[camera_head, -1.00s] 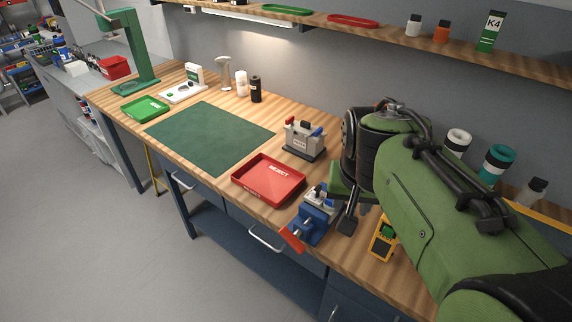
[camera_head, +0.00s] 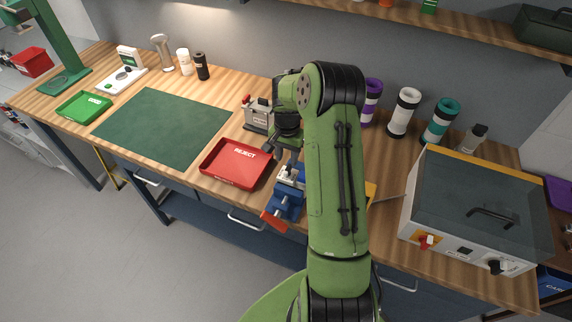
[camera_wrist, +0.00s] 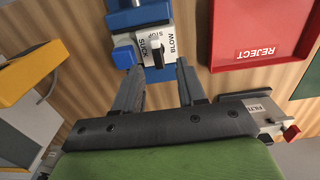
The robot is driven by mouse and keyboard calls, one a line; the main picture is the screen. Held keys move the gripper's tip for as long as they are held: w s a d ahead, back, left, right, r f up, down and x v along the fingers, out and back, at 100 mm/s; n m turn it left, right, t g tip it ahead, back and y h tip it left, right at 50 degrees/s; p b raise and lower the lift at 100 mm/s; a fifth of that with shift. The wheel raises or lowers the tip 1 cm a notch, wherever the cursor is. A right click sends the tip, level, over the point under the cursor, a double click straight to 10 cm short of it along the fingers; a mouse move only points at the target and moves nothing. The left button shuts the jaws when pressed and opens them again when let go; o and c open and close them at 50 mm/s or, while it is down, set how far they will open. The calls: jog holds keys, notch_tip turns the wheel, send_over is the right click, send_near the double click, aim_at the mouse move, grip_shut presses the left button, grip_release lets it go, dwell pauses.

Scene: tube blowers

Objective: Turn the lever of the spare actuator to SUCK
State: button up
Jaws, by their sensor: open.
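A small pale actuator with a plate marked SUCK, STOP and BLOW (camera_wrist: 150,40) shows in the wrist view, between blue vise parts. Its short black lever (camera_wrist: 158,55) stands near the middle of the plate, roughly in line with STOP. SUCK is left of it, BLOW right. A blue knob (camera_wrist: 124,55) sits at the SUCK side. My gripper (camera_wrist: 157,72) is open, its two dark fingers pointing at the actuator, with the lever between their lines; contact cannot be told. In the head view the blue vise (camera_head: 287,200) stands at the bench front, under my gripper (camera_head: 290,156).
The red REJECT tray (camera_head: 236,163) lies left of the vise; it also shows in the wrist view (camera_wrist: 255,52). A grey labelled unit (camera_head: 258,117) stands behind. A large lidded box (camera_head: 470,210) stands to the right. The green mat (camera_head: 160,125) is clear.

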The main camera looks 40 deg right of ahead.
aim_at(288, 168)
jog(key=f, duration=0.4)
jog(key=shift+s+f, duration=0.25)
jog(key=shift+w+f, duration=0.1)
jog(key=shift+f, duration=0.2)
jog(key=shift+c, duration=0.3)
grip_shut()
